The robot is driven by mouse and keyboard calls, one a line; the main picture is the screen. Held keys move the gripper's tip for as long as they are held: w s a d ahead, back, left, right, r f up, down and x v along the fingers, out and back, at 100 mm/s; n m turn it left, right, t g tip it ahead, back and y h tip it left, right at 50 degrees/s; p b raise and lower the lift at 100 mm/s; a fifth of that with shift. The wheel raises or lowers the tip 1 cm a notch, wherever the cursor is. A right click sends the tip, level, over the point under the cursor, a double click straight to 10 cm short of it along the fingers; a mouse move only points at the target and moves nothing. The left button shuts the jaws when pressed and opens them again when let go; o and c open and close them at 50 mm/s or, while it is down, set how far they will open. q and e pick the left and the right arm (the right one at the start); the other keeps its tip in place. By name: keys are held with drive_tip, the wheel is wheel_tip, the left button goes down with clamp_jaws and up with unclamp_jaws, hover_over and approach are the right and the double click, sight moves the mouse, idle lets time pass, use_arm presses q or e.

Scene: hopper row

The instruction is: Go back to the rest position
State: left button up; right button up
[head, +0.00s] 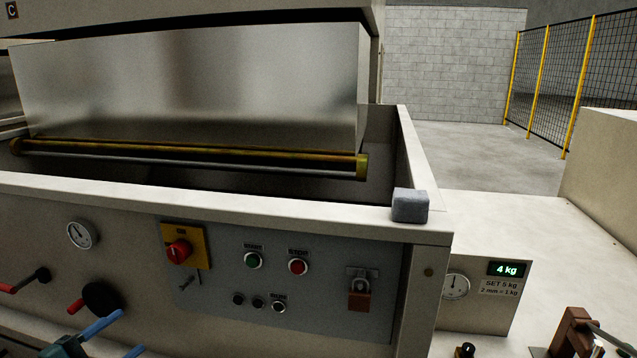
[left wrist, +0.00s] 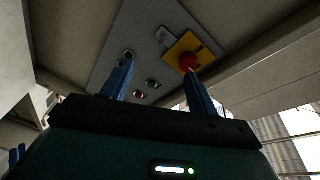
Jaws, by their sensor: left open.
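My left gripper (head: 132,331) is at the lower left of the head view, in front of the machine's front face and below the control panel (head: 215,290). Its two blue fingers are apart with nothing between them. In the left wrist view the open fingers (left wrist: 158,66) point toward the panel, which appears turned around. A red rotary switch on a yellow plate (left wrist: 205,55) shows behind one fingertip there; I cannot tell the exact gap. In the head view the red switch (head: 178,251) is above and right of the gripper. My right gripper is not in view.
A black knob with a red handle (head: 100,298) and a dial gauge (head: 80,235) are near my left gripper. A grey block (head: 410,205) sits on the machine's corner. A 4 kg display (head: 506,269) is at right. Open floor lies behind.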

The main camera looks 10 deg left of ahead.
use_arm(q)
drive_tip(key=s+d+f+n+g+y+p, duration=0.1)
drive_tip(key=s+d+f+n+g+y, duration=0.1)
drive_tip(key=s+d+f+n, duration=0.35)
drive_tip(key=s+d+f+n+g+y, duration=0.1)
drive_tip(key=s+d+f+n, duration=0.1)
drive_tip(key=d+f+n, duration=0.4)
drive_tip(key=s+d+f+n+g, duration=0.1)
drive_tip(key=s+d+f, duration=0.1)
drive_tip(key=d, duration=0.5)
drive_tip(key=s+d+f+n+g, duration=0.1)
drive_tip(key=s+d+f+g, duration=0.1)
drive_tip(key=d, duration=0.5)
drive_tip(key=shift+s+d+f+g+h+p, duration=0.3)
drive_tip(key=shift+s+f+h+p, duration=0.15)
drive_tip(key=shift+s+f, duration=0.6)
